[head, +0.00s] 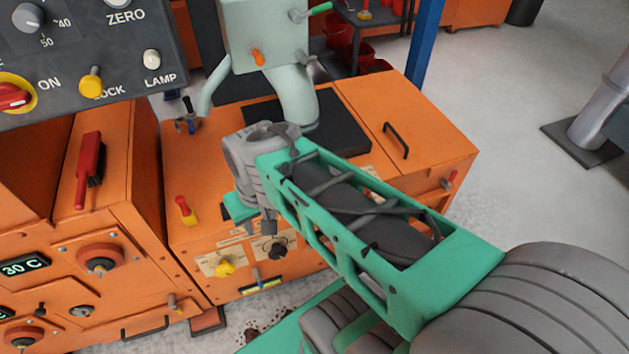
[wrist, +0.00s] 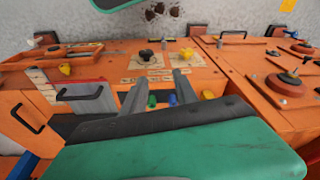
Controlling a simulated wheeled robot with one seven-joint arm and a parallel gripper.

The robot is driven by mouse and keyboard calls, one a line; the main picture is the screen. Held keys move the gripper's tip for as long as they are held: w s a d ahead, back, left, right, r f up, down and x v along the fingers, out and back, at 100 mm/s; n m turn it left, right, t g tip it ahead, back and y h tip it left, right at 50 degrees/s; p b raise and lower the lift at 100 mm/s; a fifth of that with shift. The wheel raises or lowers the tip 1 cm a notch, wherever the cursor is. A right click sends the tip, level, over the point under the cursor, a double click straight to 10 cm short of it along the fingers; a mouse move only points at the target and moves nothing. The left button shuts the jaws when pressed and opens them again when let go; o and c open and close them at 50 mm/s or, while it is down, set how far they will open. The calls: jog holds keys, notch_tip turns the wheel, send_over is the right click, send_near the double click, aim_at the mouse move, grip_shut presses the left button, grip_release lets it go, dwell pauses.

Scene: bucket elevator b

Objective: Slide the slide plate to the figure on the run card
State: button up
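In the wrist view a grey plate (wrist: 98,88) with a black bar handle lies at the left of the orange cabinet, beside a pale marked strip (wrist: 40,82). It may be the slide plate, but I cannot be sure. In the head view my gripper (head: 243,207) is partly hidden by my arm. I cannot make out a run card or read its figure.
The panel carries a black knob (head: 275,247) and a yellow knob (head: 225,268) on pale labels. A red-and-yellow lever (head: 185,210) stands on the cabinet. A grey control box (head: 100,60) hangs at upper left. Open floor (head: 510,130) lies right.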

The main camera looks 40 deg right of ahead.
jog(key=w+d+m+y+p, duration=0.1)
jog(key=w+d+m+p, duration=0.15)
jog(key=d+m, duration=0.55)
jog(key=w+d+m+y+p, duration=0.2)
jog(key=w+d+m, duration=0.25)
jog(key=d, duration=0.65)
jog(key=s+d+f+m+p, duration=0.2)
jog(key=s+d+f+m, duration=0.15)
jog(key=d+m, duration=0.5)
jog(key=shift+n+t+y, duration=0.4)
jog(key=shift+n, duration=0.1)
jog(key=f, duration=0.2)
jog(key=f+b, duration=0.1)
jog(key=f, duration=0.1)
jog(key=w+f+b, duration=0.1)
jog(key=f, duration=0.1)
jog(key=shift+w+f, duration=0.1)
jog(key=shift+f, duration=0.2)
jog(key=shift+w+f, duration=0.1)
jog(key=shift+f, duration=0.1)
grip_shut()
